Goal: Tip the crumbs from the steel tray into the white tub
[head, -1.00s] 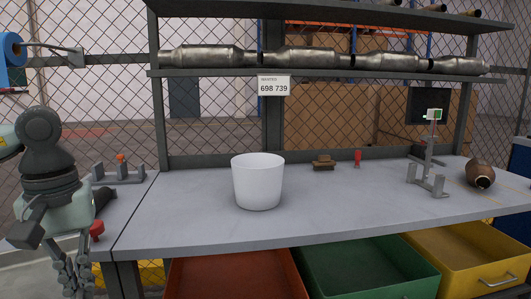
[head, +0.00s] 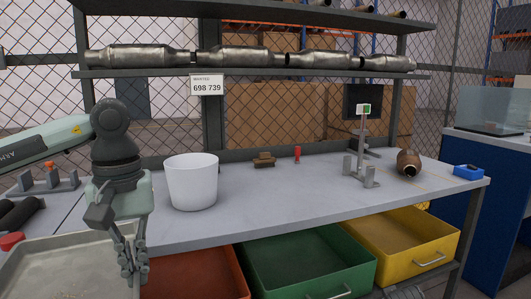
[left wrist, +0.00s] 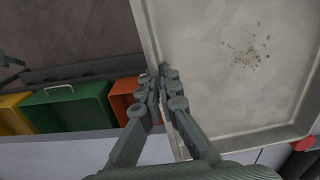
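The steel tray (head: 70,262) is at the lower left of the head view, roughly level, and partly cut off by the frame. Small brown crumbs (left wrist: 247,54) lie scattered on its floor in the left wrist view, where the tray (left wrist: 215,100) fills the right half. My left gripper (head: 134,272) is at the tray's right edge; in the wrist view its fingers (left wrist: 163,88) are closed on the rim, one on either side. The white tub (head: 192,182) stands upright on the bench, behind and right of the gripper. Its inside is hidden.
Red (head: 195,275), green (head: 305,265) and yellow (head: 405,240) bins sit below the bench's front edge. A grey stand (head: 362,150), a brown vessel (head: 408,163) and a blue box (head: 468,171) are at the right. A shelf (head: 250,72) of metal converters hangs above.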

